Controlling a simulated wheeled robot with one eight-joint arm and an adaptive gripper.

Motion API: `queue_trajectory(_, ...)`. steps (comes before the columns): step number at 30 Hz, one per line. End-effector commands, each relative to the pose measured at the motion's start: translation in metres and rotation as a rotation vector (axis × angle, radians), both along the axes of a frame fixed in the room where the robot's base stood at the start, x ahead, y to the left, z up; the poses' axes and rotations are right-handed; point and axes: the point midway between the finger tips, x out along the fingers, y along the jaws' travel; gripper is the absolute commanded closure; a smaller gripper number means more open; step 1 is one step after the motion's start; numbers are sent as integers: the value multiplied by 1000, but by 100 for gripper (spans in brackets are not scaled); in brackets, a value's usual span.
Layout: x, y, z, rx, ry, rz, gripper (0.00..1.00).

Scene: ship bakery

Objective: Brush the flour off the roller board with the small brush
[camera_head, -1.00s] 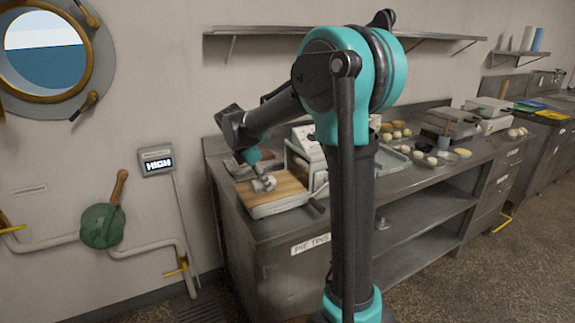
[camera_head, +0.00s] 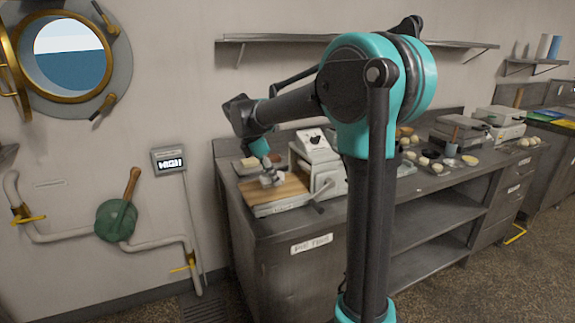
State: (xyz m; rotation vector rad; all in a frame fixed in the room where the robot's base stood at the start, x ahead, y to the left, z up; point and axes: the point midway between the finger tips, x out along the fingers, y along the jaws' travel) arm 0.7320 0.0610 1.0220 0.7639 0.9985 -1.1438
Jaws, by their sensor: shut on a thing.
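The roller board (camera_head: 292,196) is a tan wooden board on a pale base at the left end of the steel counter, in front of a pale roller machine (camera_head: 318,157). My gripper (camera_head: 269,175) points down over the left-middle part of the board. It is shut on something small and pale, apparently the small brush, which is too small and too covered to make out. Whether it touches the board I cannot tell. Pale patches around the fingertips could be flour or part of the gripper.
The steel counter (camera_head: 262,228) has open shelves below. The machine's crank stands just right of the board. Dough balls (camera_head: 430,160), trays and grey boxes lie farther right. A wall shelf (camera_head: 290,38) runs above.

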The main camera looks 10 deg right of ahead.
Motion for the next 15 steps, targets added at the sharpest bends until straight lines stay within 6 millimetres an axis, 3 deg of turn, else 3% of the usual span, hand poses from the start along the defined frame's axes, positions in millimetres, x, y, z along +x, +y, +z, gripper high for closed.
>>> queue_trajectory(9, 4, 6, 28, 0, 0, -4, 97)
queue_trajectory(15, 5, 8, 35, 0, 0, -5, 97)
